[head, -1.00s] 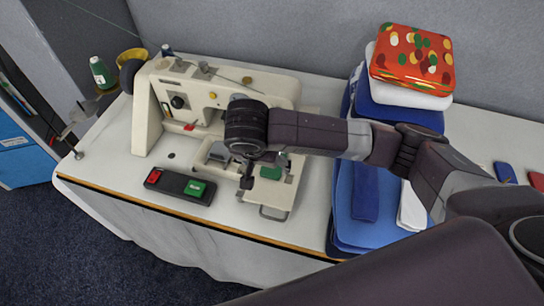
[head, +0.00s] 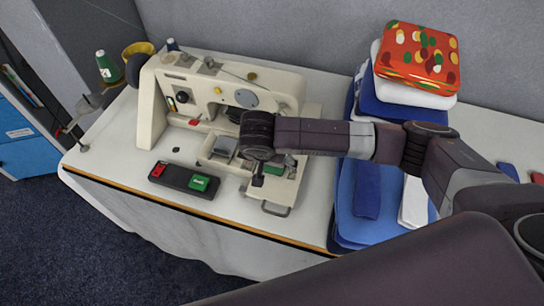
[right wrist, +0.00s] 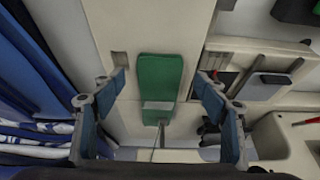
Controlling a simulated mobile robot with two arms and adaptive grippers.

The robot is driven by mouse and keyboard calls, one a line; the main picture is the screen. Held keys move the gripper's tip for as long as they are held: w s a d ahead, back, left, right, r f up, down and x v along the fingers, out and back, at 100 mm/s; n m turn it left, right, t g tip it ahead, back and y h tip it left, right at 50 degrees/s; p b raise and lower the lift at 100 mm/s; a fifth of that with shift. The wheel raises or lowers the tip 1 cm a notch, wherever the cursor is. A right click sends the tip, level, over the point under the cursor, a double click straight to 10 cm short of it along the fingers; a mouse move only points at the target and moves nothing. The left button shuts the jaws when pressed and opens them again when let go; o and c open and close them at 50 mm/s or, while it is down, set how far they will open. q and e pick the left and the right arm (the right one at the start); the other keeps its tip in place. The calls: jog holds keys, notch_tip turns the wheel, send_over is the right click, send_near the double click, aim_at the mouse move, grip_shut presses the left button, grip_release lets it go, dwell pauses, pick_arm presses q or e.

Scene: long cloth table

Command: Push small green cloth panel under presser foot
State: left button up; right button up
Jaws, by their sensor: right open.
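The small green cloth panel (head: 276,169) lies flat on the bed of the cream sewing machine (head: 158,97), partly hidden by my right gripper in the head view. In the right wrist view the panel (right wrist: 160,76) lies between the two open fingers, apart from both. A small grey plate (right wrist: 158,105) overlaps the panel's lower end there; I cannot tell if it is the presser foot. My right gripper (right wrist: 163,84) is open and empty, pointing down over the machine bed; it also shows in the head view (head: 260,178). My left gripper is not in view.
A control box (head: 185,180) with red and green buttons sits left of the gripper. Thread spools stand at the far left.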

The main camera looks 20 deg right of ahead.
jog(key=shift+w+d+f, duration=0.15)
jog(key=shift+w+f, duration=0.05)
jog(key=shift+f, duration=0.3)
jog(key=c, duration=1.3)
jog(key=shift+o, duration=0.2)
jog(key=shift+w+d, duration=0.4)
jog(key=shift+w, duration=0.2)
jog(key=shift+w+d, duration=0.4)
jog(key=shift+w, duration=0.2)
jog(key=o, duration=1.2)
jog(key=shift+o, duration=0.2)
jog(key=v, duration=1.2)
jog(key=shift+s, duration=0.1)
